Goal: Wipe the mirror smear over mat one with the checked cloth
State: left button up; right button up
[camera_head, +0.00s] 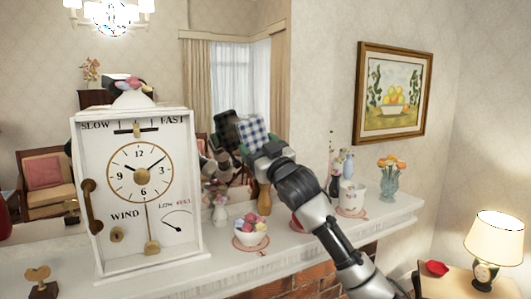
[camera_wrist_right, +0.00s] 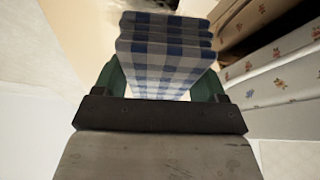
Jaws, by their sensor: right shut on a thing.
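My right gripper (camera_head: 262,146) is shut on the blue-and-white checked cloth (camera_head: 252,131), raised above the mantel. In the right wrist view the folded cloth (camera_wrist_right: 160,58) sits between the green fingers. A dark shape just left of the cloth looks like its or my gripper's reflection in the mirror. I cannot tell whether the cloth touches the glass. No smear can be made out; the cloth and gripper cover part of that area. Reddish round mats lie on the mantel, one under a bowl (camera_head: 250,232), another under a white pot (camera_head: 351,200). I cannot tell which is mat one. My left gripper is not in view.
A large white clock (camera_head: 143,195) stands on the left of the white mantel (camera_head: 215,273), with a brass key-like object (camera_head: 40,281) beside it. Small vases and a flower vase (camera_head: 389,183) stand along the mantel. A lit lamp (camera_head: 494,240) is at lower right.

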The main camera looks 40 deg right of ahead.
aim_at(244, 141)
jog(key=shift+w+a+r+p, duration=1.15)
jog(key=shift+a+p, duration=0.3)
jog(key=shift+a, duration=2.35)
jog(key=shift+s+d+f, duration=0.1)
jog(key=shift+s+d, duration=0.15)
jog(key=shift+d, duration=0.75)
jog(key=shift+s+d+f, duration=0.1)
jog(key=shift+s+d, duration=0.1)
jog(key=shift+d, duration=0.75)
jog(key=shift+s+d, duration=0.25)
jog(key=shift+d, duration=0.7)
jog(key=shift+s+d, duration=0.2)
jog(key=shift+d, duration=0.7)
jog(key=shift+d+p, duration=0.15)
jog(key=shift+p, duration=0.15)
